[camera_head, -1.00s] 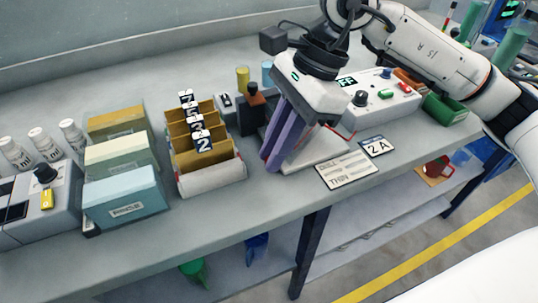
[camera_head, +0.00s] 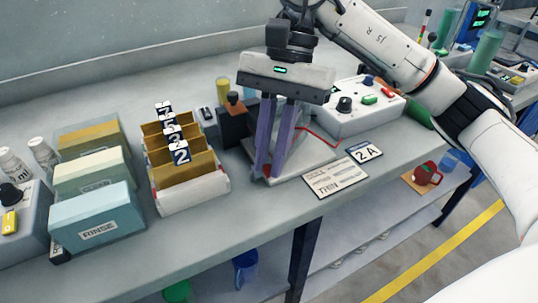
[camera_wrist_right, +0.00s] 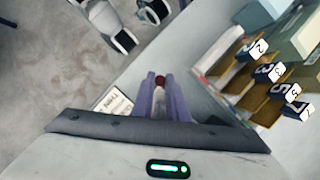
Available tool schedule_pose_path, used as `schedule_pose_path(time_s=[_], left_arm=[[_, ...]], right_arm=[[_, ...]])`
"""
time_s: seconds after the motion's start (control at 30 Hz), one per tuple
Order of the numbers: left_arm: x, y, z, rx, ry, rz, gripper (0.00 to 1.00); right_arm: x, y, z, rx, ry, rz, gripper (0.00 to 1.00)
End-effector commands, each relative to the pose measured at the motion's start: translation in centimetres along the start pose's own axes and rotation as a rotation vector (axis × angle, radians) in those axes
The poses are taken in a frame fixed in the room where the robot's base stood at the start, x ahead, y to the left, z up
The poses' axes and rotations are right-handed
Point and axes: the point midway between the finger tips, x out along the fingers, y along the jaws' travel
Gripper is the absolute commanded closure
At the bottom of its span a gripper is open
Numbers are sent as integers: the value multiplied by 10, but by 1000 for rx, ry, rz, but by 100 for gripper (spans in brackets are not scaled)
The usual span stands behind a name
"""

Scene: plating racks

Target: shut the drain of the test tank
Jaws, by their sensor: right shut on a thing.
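My right gripper (camera_head: 267,172) reaches down with its two purple fingers at the front of a small pale tank (camera_head: 302,160), which the gripper partly hides. In the right wrist view the fingers of the right gripper (camera_wrist_right: 160,88) are shut on a small red piece (camera_wrist_right: 160,81), which looks like the drain's knob or handle. The fingers hide most of it, so I cannot tell how it is turned. My left gripper is not in view.
A sorter with numbered cards (camera_head: 188,195) and a blue RINSE box (camera_head: 97,217) stand left of the gripper. A white control box (camera_head: 350,108) with a red cable is behind right. A label card (camera_head: 336,178) and 2A sign (camera_head: 364,151) lie in front.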

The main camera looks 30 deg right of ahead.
Motion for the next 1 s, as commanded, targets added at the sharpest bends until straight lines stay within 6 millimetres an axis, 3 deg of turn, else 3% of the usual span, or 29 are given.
schedule_pose_path(time_s=[0.47,0.5,0.6,0.87,1.0], left_arm=[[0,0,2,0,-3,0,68],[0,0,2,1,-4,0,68],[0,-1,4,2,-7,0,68],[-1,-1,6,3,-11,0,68],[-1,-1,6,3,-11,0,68]], right_arm=[[0,0,-1,-10,3,6,100],[0,0,-1,-10,2,6,80],[0,0,-1,-10,2,5,68],[-1,0,-1,-10,1,4,68],[-12,-1,-1,-9,2,2,68]])
